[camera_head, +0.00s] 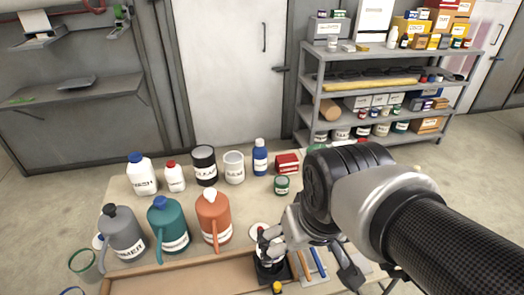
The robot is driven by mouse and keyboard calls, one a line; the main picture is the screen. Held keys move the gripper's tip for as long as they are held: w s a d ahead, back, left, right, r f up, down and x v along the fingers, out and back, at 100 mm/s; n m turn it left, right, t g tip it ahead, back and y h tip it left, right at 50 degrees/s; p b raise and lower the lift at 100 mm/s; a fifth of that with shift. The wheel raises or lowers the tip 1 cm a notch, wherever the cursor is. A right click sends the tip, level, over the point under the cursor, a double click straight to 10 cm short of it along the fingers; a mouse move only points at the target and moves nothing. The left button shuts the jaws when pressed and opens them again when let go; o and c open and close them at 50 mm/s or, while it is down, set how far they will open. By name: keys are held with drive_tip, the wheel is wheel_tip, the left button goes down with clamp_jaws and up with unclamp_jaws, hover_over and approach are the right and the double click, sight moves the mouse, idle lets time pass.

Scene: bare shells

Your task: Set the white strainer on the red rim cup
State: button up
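My gripper (308,264) hangs over the front right of the table, with its two fingers spread apart. Between them I see the tabletop with a brown stick and a blue stick, and nothing held. I cannot pick out a red rim cup; my arm and gripper hide part of the table's right side.
An orange jug (213,219), a teal jug (167,227) and a grey jug (121,235) stand left of my gripper. Behind them are a white cup (234,168), a black can (204,166) and bottles. A shallow wooden tray (190,278) lies along the front. A green-rimmed cup (83,262) is far left.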

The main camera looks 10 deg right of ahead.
drive_tip(key=shift+t, duration=0.5)
drive_tip(key=s, duration=0.2)
drive_tip(key=s+r, duration=0.1)
drive_tip(key=s, duration=0.1)
drive_tip(key=shift+s+r, duration=0.15)
drive_tip(key=shift+s, duration=0.2)
